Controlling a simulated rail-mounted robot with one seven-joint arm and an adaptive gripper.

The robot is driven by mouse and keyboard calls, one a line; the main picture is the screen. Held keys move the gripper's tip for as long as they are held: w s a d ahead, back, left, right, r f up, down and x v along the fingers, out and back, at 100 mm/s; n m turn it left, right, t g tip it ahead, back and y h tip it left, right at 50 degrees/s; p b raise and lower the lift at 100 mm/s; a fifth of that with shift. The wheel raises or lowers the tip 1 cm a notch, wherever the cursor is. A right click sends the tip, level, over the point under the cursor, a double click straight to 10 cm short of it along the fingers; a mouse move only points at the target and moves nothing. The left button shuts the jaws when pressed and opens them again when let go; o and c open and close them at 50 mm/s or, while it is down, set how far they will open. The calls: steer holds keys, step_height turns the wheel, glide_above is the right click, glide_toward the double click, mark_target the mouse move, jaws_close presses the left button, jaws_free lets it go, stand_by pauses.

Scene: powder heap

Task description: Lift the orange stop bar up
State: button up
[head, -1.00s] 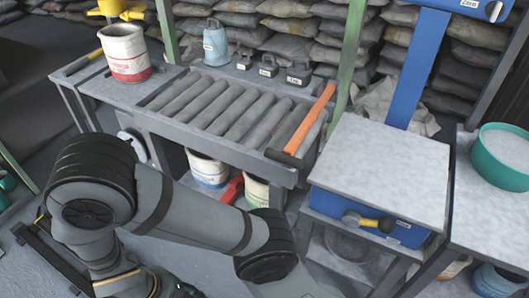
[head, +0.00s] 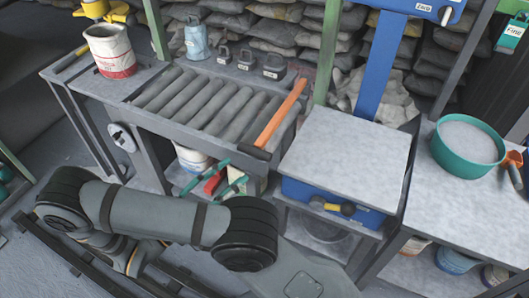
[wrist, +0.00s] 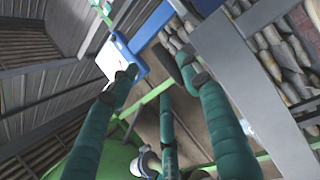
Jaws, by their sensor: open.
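The orange stop bar (head: 280,112) lies slantwise along the right end of the grey roller table (head: 173,130), beside the rollers, with a dark block at its near end. My gripper (head: 216,176) shows only as teal fingers below the front of the roller table, partly hidden by my arm, apart from the bar. In the wrist view my gripper (wrist: 166,85) has its teal fingers spread apart with nothing between them. I cannot make out the bar in the wrist view.
A blue bench scale (head: 345,150) stands right of the roller table. A teal bowl of powder (head: 468,142) sits on the right-hand table. Several small weights (head: 247,60), a blue-grey jug (head: 196,40) and a white-red bucket (head: 111,52) stand behind or left of the rollers.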

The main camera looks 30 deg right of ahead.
mark_target(260, 156)
steer(key=x, duration=1)
steer(key=shift+s+d, duration=0.1)
steer(key=shift+d, duration=0.05)
steer(key=shift+c, duration=0.9)
jaws_close()
